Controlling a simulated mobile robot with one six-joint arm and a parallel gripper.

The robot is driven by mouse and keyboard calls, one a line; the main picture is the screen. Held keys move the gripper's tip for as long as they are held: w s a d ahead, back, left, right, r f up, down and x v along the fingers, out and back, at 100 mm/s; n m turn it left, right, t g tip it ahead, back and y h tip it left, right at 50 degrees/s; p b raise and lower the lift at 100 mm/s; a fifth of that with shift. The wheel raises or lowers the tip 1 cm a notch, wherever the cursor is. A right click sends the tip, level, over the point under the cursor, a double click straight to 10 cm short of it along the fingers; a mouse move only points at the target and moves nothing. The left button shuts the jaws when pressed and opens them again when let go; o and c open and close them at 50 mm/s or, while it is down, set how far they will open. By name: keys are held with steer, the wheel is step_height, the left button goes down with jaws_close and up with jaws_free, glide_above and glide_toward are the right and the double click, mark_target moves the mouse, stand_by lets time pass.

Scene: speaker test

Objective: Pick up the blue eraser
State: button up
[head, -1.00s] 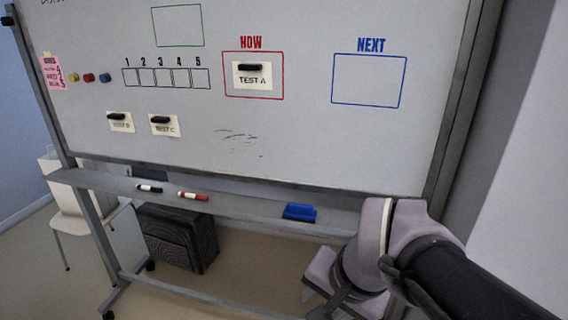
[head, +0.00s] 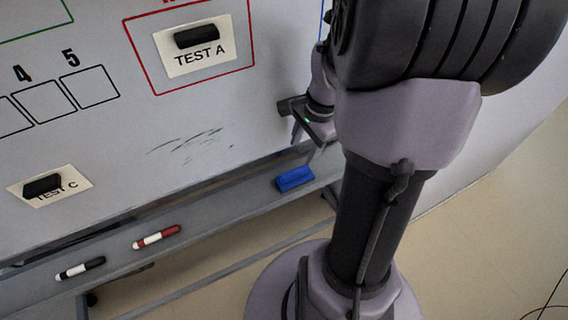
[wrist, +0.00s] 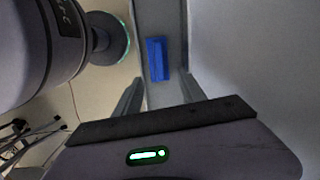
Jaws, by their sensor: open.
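The blue eraser (head: 295,179) lies on the whiteboard's tray, toward its right end. It also shows in the wrist view (wrist: 157,59), lying on the grey tray ahead of my gripper's fingers. My gripper (head: 309,138) is above the tray, close to the board, a little above the eraser and apart from it. In the wrist view the two fingers of my gripper (wrist: 160,90) are spread with nothing between them, and the eraser lies beyond their tips.
The tray (head: 222,205) runs along the foot of the whiteboard (head: 270,60). A red marker (head: 157,237) and a black marker (head: 80,268) lie on it farther left. A TEST A card (head: 194,48) with a black magnet is on the board. Bare tray separates the eraser from the markers.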

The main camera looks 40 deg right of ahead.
mark_target(296, 172)
steer(key=f+b, duration=0.1)
steer(key=f, duration=0.2)
steer(key=w+f+b, duration=0.1)
steer(key=f, duration=0.3)
steer(key=a+f+b, duration=0.1)
steer(key=f, duration=0.2)
steer(key=shift+w+f, duration=0.2)
steer(key=shift+f+b, duration=0.2)
steer(key=shift+b, duration=0.2)
steer(key=shift+c, duration=0.5)
jaws_close()
